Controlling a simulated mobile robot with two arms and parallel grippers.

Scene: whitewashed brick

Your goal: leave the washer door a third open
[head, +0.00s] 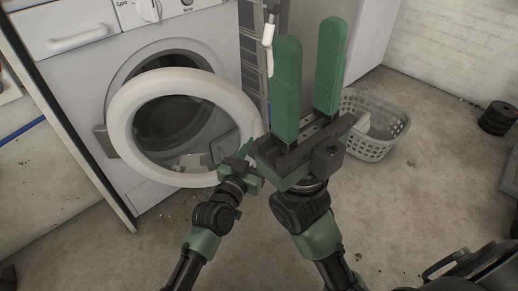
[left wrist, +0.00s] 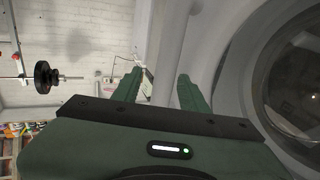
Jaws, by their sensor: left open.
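The white washer (head: 70,70) stands at the left in the head view. Its round door (head: 122,125), with a white ring and dark glass, is hinged at the left and stands partly open, its right side swung out from the opening. My left gripper (head: 243,162) is at the door's right edge, partly hidden by my right gripper. In the left wrist view my left gripper's fingers (left wrist: 162,90) are apart, with the door's rim (left wrist: 245,75) close beside them on the right. I cannot tell whether they touch it. My right gripper (head: 312,80) is open and empty, fingers up.
A grey laundry basket (head: 372,148) stands on the concrete floor right of my right gripper. Dark weight plates (head: 497,117) lie at the far right. A grey ladder-like frame (head: 252,50) stands beside the washer. The floor in front of the basket is clear.

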